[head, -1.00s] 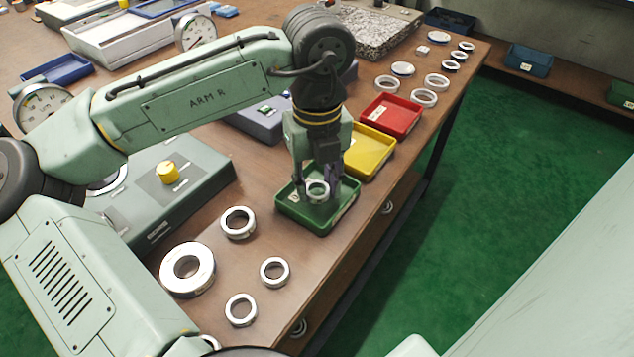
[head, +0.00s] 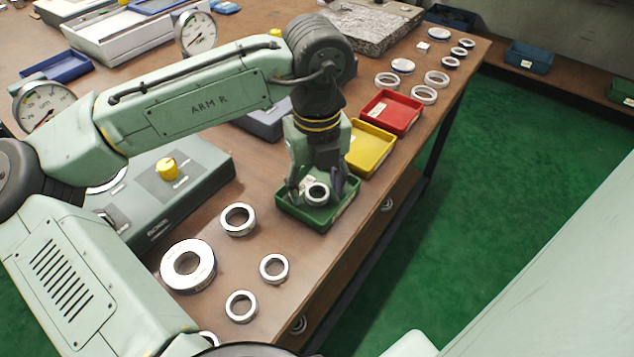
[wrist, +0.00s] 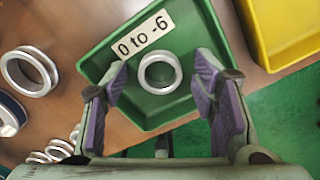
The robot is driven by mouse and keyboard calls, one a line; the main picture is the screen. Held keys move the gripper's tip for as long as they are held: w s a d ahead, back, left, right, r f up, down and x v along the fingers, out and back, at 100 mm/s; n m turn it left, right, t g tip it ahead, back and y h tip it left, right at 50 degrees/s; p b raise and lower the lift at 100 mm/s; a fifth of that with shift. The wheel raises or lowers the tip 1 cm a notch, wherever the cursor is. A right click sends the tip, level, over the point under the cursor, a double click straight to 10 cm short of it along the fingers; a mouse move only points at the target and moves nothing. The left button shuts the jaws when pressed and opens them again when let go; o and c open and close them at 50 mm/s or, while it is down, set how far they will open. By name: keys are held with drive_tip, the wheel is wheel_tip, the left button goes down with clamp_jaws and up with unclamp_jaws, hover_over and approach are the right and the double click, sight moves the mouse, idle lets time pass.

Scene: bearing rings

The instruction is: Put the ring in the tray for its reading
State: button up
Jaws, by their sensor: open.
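The ring (head: 317,193) is a small silver bearing ring lying in the green tray (head: 320,218). In the wrist view the ring (wrist: 160,88) lies on the floor of the green tray (wrist: 205,25), below a label reading "0 to -6". My gripper (head: 321,184) is just above the green tray. Its purple-padded fingers also show in the wrist view (wrist: 163,84), spread apart on either side of the ring with gaps between, so it is open and empty. The yellow tray (head: 371,150) and the red tray (head: 391,112) stand behind it.
Several loose rings, among them a large thick one (head: 188,266), lie on the table (head: 225,310) at the front left. A grey-green gauge box with a yellow knob (head: 167,168) stands left of the tray. Two dial gauges stand further left. The table's right edge is close to the trays.

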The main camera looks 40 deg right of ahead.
drive_tip(key=shift+r, duration=0.1)
wheel_tip(320, 180, up, 12)
drive_tip(key=shift+r, duration=0.15)
idle(0.4)
drive_tip(key=shift+o, duration=0.3)
idle(0.9)
